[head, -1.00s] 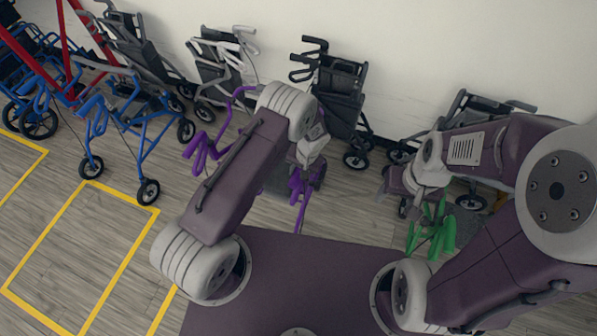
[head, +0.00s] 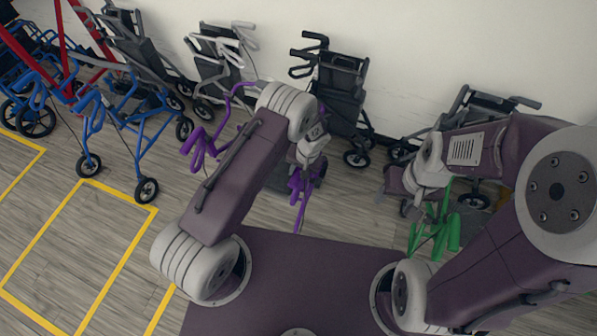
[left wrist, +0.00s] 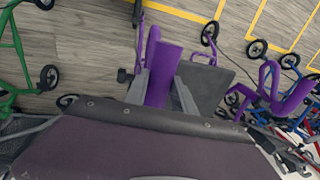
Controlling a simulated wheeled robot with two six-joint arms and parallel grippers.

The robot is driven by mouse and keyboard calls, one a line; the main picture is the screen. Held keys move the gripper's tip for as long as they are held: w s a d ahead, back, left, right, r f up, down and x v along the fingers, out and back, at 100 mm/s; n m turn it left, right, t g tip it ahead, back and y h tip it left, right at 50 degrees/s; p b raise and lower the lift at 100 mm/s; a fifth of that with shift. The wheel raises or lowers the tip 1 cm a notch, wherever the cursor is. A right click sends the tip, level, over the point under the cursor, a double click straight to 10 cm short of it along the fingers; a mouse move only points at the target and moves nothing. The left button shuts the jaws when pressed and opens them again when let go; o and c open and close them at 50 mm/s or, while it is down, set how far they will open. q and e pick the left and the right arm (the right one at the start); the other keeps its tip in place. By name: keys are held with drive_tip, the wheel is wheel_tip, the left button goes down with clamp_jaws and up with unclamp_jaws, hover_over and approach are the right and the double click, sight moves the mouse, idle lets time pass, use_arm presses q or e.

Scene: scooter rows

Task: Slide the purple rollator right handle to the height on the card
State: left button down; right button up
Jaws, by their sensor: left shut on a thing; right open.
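The purple rollator (head: 198,146) stands in front of my base in the head view, partly hidden behind my left arm. Its purple tube on the gripper side (head: 296,187) shows below my left gripper (head: 313,152). In the left wrist view, my left gripper (left wrist: 160,88) is shut on a purple upright part (left wrist: 166,62), apparently a handle or its tube. The other purple handle (left wrist: 270,92) shows at the right there, apart from the gripper. My right gripper (head: 398,183) is open, above and left of a green frame. No card can be made out.
A green rollator (head: 436,230) stands close under my right arm. A blue rollator (head: 143,140) is at the left beside yellow floor lines (head: 105,190). Black (head: 340,90) and grey-white (head: 215,60) rollators line the wall. Some floor is free at the lower left.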

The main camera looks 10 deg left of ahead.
use_arm(q)
wheel_tip(320, 180, down, 5)
drive_tip(key=b, duration=0.3)
drive_tip(key=shift+r, duration=0.15)
use_arm(e)
wheel_tip(320, 180, down, 5)
drive_tip(key=shift+w+r, duration=0.1)
drive_tip(key=shift+r, duration=0.1)
use_arm(q)
drive_tip(key=c, duration=1.1)
unclamp_jaws()
drive_tip(key=shift+o, duration=0.2)
drive_tip(key=shift+r, duration=0.15)
wheel_tip(320, 180, up, 9)
drive_tip(key=d+b, duration=0.1)
drive_tip(key=shift+s+d, duration=0.25)
drive_tip(key=shift+d, duration=0.1)
use_arm(e)
drive_tip(key=shift+f, duration=0.7)
